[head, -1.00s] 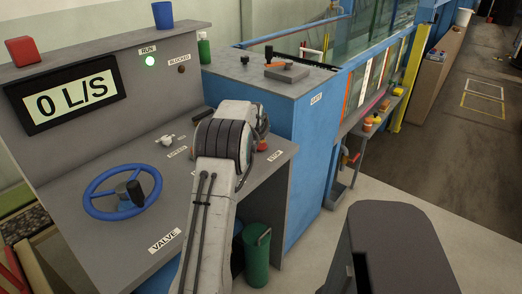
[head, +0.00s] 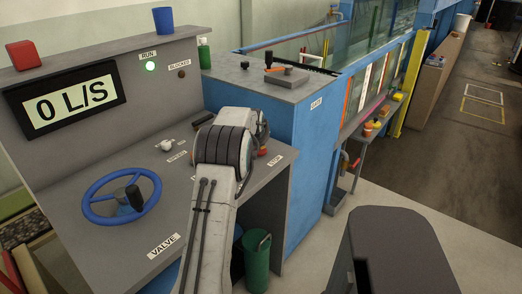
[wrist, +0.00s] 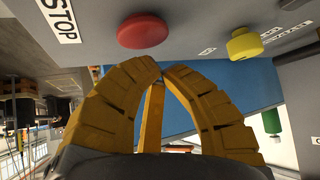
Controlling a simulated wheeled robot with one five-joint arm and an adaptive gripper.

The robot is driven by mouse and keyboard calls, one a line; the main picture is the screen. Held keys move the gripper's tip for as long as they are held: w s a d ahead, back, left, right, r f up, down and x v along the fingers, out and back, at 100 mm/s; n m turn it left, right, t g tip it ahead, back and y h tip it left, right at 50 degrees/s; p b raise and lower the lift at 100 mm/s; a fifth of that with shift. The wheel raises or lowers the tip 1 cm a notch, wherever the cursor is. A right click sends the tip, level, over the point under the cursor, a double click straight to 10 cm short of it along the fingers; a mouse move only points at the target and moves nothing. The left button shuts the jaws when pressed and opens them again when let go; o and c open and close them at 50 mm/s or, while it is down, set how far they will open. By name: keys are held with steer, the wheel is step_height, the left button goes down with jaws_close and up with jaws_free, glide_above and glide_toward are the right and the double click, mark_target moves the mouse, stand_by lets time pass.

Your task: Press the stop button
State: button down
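The stop button is a round red knob (wrist: 143,30) beside a white STOP label (wrist: 58,17) in the wrist view. In the head view the button (head: 263,152) shows at the right edge of the grey console (head: 118,240), partly hidden by my arm. My gripper (wrist: 160,70) has orange fingers whose tips come together, with nothing visible between them. In the wrist view the tips show just below the red button, with a visible gap in the picture. In the head view my gripper is hidden behind my arm.
A yellow knob (wrist: 244,44) sits near the red button. The console also carries a blue valve wheel (head: 100,208), a display reading 0 L/S (head: 68,104) and a lit green RUN lamp (head: 151,67).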

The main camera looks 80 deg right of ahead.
mark_target(259, 148)
steer(key=shift+f, duration=0.1)
stand_by(0.6)
steer(key=shift+f+b, duration=0.4)
steer(key=shift+b, duration=0.05)
steer(key=shift+f+b, duration=0.45)
steer(key=shift+f, duration=0.1)
stand_by(0.8)
steer(key=shift+r, duration=0.15)
steer(key=shift+r+p, duration=0.7)
steer(key=shift+r, duration=0.2)
steer(key=shift+r+p, duration=2.1)
steer(key=shift+r, duration=0.9)
